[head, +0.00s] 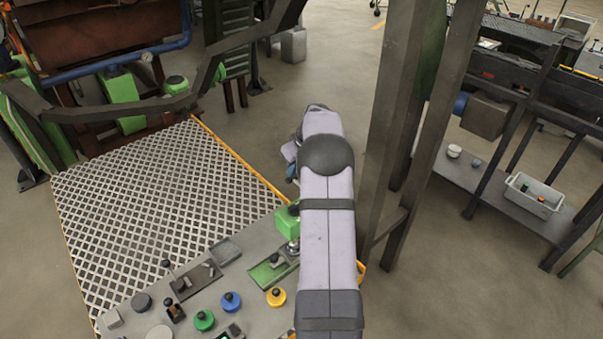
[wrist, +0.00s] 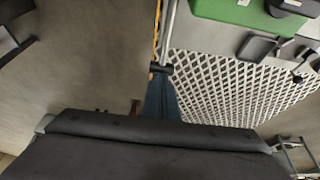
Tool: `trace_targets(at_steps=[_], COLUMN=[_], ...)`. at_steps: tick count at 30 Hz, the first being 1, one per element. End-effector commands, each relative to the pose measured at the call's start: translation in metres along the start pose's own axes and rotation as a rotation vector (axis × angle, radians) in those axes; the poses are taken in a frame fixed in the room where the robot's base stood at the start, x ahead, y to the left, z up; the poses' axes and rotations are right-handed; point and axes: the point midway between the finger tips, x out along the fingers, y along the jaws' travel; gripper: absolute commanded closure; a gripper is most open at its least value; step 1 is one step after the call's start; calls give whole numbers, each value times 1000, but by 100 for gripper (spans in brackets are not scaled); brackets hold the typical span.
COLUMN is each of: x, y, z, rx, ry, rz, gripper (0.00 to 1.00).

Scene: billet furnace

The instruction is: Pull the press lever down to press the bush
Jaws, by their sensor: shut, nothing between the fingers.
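The green press (head: 287,222) stands at the right end of the grey bench, partly covered by my arm in the head view. Its bright ram points down over a green base (head: 268,275). I cannot make out the press lever or the bush clearly. In the wrist view, a green block (wrist: 235,12), apparently the press head, is at the top right. My gripper (wrist: 160,70) shows there as a narrow blue-grey wedge with a dark tip, shut and empty. It appears apart from the green block. In the head view my arm hides most of it.
The bench carries a blue button (head: 231,302), a yellow button (head: 276,297), a green button (head: 204,320) and small levers. A white grating (head: 150,210) lies behind it. A dark steel post (head: 395,120) stands close right of my arm.

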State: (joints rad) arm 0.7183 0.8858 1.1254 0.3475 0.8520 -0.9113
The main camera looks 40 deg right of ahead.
Motion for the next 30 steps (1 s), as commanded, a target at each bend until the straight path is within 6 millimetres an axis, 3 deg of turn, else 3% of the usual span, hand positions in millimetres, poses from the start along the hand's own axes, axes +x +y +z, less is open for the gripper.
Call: trace_targets(at_steps=[30], x=[11], y=[0], z=[4], rx=[0], ry=[-3], rz=[-1], gripper=[100])
